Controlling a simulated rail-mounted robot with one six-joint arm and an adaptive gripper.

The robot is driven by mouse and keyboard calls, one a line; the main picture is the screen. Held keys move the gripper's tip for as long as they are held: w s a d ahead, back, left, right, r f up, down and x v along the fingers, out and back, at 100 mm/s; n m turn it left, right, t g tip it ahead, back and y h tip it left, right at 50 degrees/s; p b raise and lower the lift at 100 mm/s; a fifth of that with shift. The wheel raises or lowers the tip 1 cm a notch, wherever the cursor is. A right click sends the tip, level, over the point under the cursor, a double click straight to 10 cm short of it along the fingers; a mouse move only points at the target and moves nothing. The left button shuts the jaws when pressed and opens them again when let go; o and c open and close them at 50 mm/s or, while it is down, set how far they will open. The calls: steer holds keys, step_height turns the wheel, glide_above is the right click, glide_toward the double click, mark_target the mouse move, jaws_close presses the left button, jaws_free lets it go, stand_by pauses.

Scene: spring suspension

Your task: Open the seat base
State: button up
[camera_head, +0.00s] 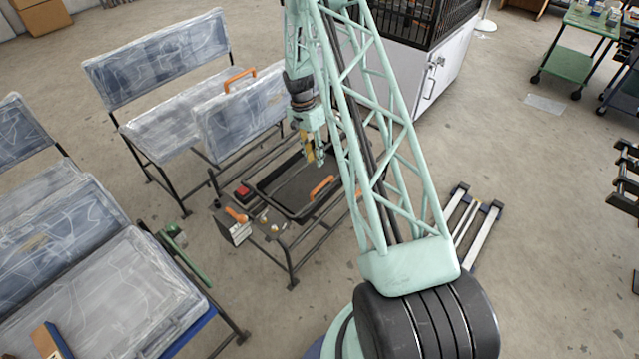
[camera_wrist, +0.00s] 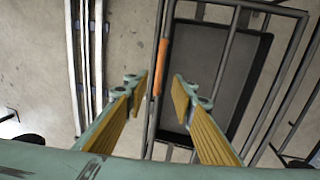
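The seat frame (camera_head: 292,262) is a dark metal frame holding a black tray-like base (camera_head: 290,185). An orange handle (camera_head: 321,187) sits on the base's right edge. A plastic-wrapped seat panel (camera_head: 243,113) with another orange handle (camera_head: 240,77) on its top edge stands tilted up behind the base. My gripper (camera_head: 314,160) is above the base. In the wrist view my gripper (camera_wrist: 160,88) is open with yellow pads apart. The orange handle (camera_wrist: 162,66) shows beyond and between the fingertips, beside the black base (camera_wrist: 228,75). I see no contact with it.
Wrapped seats (camera_head: 100,290) stand at the left and a wrapped bench (camera_head: 160,65) behind. A red box (camera_head: 243,191) and small orange-handled items lie on the frame's left side. Metal rails (camera_head: 470,225) lie on the floor at right. A white cabinet (camera_head: 430,75) stands behind my arm.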

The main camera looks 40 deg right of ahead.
steer(key=shift+f, duration=0.15)
steer(key=shift+s+d+f+b, duration=0.1)
steer(key=shift+s+f+b, duration=0.35)
steer(key=shift+f, duration=1.75)
steer(key=shift+s+d+f+b, duration=0.1)
steer(key=shift+s+f+b, duration=0.35)
steer(key=shift+f, duration=1.75)
steer(key=shift+s+f+b, duration=0.35)
steer(key=shift+s+f, duration=0.1)
steer(key=shift+f, duration=1.75)
steer(key=shift+c, duration=0.9)
jaws_close()
